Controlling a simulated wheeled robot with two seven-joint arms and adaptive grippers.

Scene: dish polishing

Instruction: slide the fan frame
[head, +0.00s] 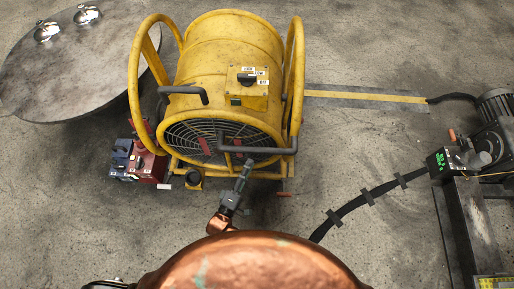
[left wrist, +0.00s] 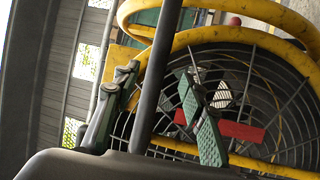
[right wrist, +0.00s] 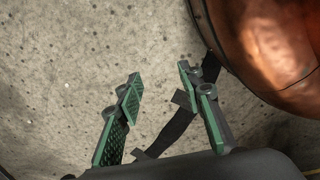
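The fan is a yellow drum (head: 225,50) with a dark grille (head: 205,133), standing in a yellow tubular frame (head: 297,70) on the floor. Two black handles stick out in front; the right handle (head: 262,150) crosses the lower grille. My left gripper (head: 245,168) is at this handle, in front of the grille. In the left wrist view, a dark bar (left wrist: 156,75) runs between the open fingers, with gaps on both sides. Whether they touch it elsewhere is unclear. My right gripper (right wrist: 158,90) is open and empty above the floor; it is not clearly visible in the head view.
A round grey table (head: 70,75) with shiny domed items (head: 87,14) stands at the upper left. A red and blue device (head: 140,162) sits by the frame's left foot. Machinery (head: 465,155) stands on the right. A yellow-striped strip (head: 365,96) and black cable (head: 350,206) cross the floor.

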